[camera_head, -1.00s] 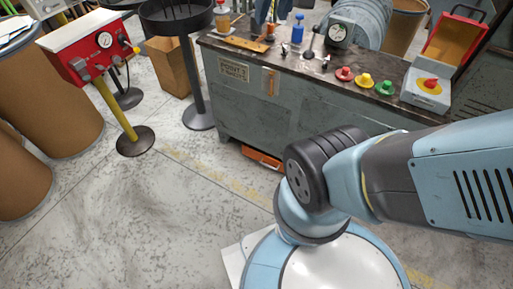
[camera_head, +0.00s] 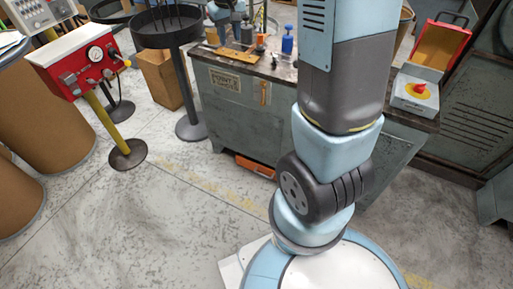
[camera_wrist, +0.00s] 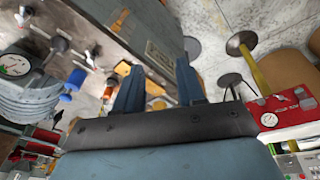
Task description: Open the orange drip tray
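The orange drip tray (camera_head: 254,166) sits low at the foot of the grey-green machine bench (camera_head: 250,125). Its orange front shows as a narrow strip close to the floor, and I cannot tell whether it stands out from the bench. In the wrist view my gripper (camera_wrist: 158,63) has its two blue fingers apart with nothing held between them. The bench's front label (camera_wrist: 160,54) shows beyond the fingers. I cannot make out the tray for certain in the wrist view. My arm stands upright in the head view, to the right of the tray, and hides part of the bench.
A red control box (camera_head: 85,65) on a yellow post and a dark round stand (camera_head: 190,128) are to the left. A box with a red button (camera_head: 417,91) sits on the bench's right end. The floor before the tray (camera_head: 200,190) is clear.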

